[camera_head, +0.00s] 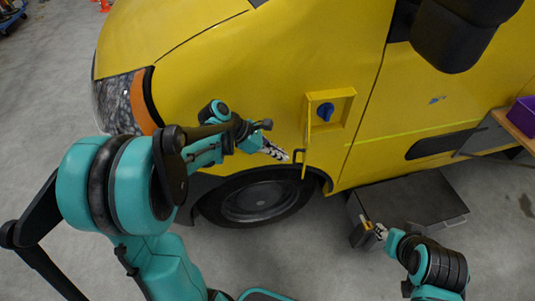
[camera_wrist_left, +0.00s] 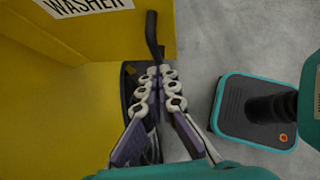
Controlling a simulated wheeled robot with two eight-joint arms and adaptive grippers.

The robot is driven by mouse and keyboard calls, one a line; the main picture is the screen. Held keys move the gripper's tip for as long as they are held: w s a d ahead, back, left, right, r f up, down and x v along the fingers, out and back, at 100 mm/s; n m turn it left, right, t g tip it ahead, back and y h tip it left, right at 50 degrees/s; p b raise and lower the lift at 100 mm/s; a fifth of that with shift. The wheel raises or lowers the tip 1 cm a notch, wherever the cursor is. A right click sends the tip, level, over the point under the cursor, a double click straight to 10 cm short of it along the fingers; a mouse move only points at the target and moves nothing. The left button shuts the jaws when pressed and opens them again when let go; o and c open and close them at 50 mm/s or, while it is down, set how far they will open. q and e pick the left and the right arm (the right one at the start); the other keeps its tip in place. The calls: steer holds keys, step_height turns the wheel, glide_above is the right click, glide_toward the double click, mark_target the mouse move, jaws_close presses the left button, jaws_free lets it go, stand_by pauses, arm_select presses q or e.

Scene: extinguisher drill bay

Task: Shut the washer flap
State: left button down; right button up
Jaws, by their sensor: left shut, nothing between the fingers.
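The washer flap (camera_head: 306,135) is a yellow panel on the van's side, seen almost edge-on in the head view and standing open beside a yellow recess frame. A blue knob-like cap (camera_head: 326,112) shows in the recess. The flap has a black handle (camera_head: 299,155), which also shows in the left wrist view (camera_wrist_left: 152,36). That view shows part of a WASHER label (camera_wrist_left: 88,6). My left gripper (camera_head: 286,156) is shut and empty, its tips close to the handle; contact cannot be told. My right gripper (camera_head: 378,231) is low at the right; its finger state is unclear.
The yellow van (camera_head: 240,60) fills the back, with its front wheel (camera_head: 258,200) below the flap. A dark grey low box (camera_head: 420,197) stands on the floor near my right gripper. A purple bin (camera_head: 523,115) sits at the right edge.

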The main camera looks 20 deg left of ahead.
arm_select(q)
steer(key=shift+w+d, duration=0.25)
steer(key=shift+d, duration=0.15)
